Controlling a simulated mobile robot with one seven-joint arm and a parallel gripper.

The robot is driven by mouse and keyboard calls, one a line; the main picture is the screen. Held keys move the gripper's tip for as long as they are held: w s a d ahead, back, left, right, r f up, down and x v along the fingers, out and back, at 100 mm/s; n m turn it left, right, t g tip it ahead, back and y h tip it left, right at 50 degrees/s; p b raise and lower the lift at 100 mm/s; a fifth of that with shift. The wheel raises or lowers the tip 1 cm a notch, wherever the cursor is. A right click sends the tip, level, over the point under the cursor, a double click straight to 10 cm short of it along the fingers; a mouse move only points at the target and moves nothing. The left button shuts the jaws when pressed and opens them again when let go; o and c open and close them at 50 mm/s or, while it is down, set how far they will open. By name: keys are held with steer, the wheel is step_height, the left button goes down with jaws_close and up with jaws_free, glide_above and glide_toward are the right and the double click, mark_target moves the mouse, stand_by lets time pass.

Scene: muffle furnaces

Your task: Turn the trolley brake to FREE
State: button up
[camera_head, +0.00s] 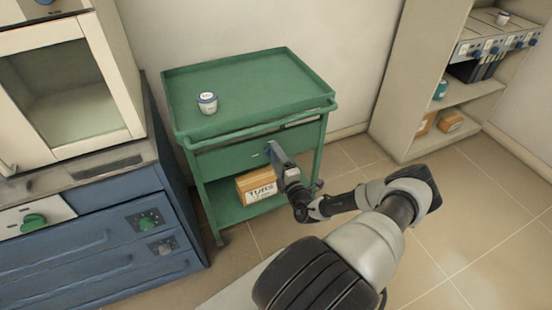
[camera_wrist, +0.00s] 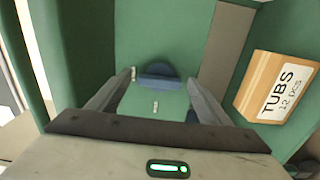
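The green trolley (camera_head: 245,86) stands in the middle of the head view, with a tray top, a front panel below it and a lower shelf. My gripper (camera_head: 273,150) is at the trolley's front, near the right part of that panel. In the wrist view my gripper (camera_wrist: 160,90) is open, its two fingers apart. A dark blue rounded piece (camera_wrist: 158,77) shows between the fingers against green; it may be the brake control, and I cannot tell whether the fingers touch it. Small white marks beside it are too small to read. The brake's setting cannot be told.
A box marked TUBS (camera_head: 257,187) sits on the trolley's lower shelf; it also shows in the wrist view (camera_wrist: 270,85). A small white-and-blue tub (camera_head: 208,103) stands on the tray. Blue furnace cabinets (camera_head: 110,240) stand left, a beige shelf unit (camera_head: 405,110) right.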

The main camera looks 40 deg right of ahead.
steer(key=p+v, duration=0.2)
steer(key=v, duration=1.5)
steer(key=shift+s+p, duration=0.25)
steer(key=shift+p, duration=0.05)
steer(key=shift+w, duration=0.1)
